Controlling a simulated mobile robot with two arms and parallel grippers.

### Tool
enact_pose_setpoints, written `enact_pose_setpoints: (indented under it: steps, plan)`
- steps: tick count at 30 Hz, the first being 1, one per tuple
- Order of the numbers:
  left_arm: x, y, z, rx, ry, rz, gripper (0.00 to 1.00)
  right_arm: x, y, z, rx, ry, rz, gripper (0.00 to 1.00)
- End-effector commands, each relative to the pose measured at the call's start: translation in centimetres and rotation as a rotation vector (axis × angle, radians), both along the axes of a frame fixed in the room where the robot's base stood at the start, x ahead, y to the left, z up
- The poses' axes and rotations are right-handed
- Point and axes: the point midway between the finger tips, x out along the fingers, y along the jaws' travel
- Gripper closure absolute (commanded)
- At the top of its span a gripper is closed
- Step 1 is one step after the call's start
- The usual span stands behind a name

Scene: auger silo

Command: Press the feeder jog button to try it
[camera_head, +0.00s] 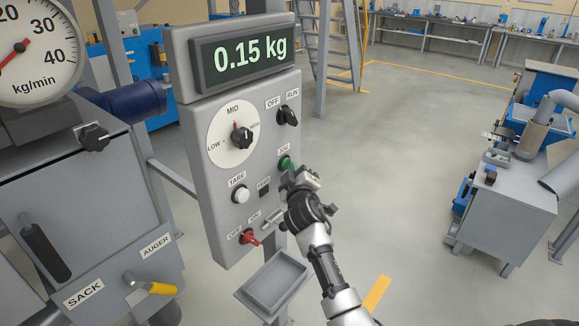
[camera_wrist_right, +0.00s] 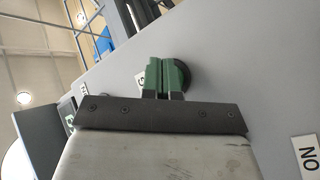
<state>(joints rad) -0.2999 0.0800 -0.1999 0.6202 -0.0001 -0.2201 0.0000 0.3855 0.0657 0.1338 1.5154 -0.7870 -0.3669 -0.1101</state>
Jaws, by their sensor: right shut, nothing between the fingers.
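The feeder jog button (camera_head: 285,162) is green and sits under the JOG label on the grey control panel (camera_head: 222,185). My right gripper (camera_head: 291,170) is shut and empty, with its tips at the button. In the right wrist view the shut fingers (camera_wrist_right: 163,78) point at the panel, in front of the dark round collar (camera_wrist_right: 182,76) of the button. The fingers hide part of the button. I cannot tell whether they touch it or whether it is pushed in. My left gripper is not in view.
The panel also carries an OFF/RUN knob (camera_head: 287,116), a LOW/MID dial (camera_head: 242,138), a white TARE button (camera_head: 240,194) and a red switch (camera_head: 249,237). Its display (camera_head: 250,53) reads 0.15 kg. A grey tray (camera_head: 262,302) is below. Open floor lies right.

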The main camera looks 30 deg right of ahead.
Motion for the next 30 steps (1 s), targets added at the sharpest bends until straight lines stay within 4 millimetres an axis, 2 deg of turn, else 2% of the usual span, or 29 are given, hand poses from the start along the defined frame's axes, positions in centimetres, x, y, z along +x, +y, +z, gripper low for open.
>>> enact_pose_setpoints:
  steps: [14, 24, 30]
  plan:
    - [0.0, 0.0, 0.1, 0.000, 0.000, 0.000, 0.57, -0.1, 0.0, 0.1, -0.001, -0.002, 0.001, 1.00]
    - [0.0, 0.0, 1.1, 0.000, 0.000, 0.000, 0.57, -1.6, -0.6, 0.1, 0.001, 0.000, 0.000, 1.00]
    - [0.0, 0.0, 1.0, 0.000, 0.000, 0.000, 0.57, -1.8, -0.7, 0.0, 0.001, -0.001, 0.001, 1.00]
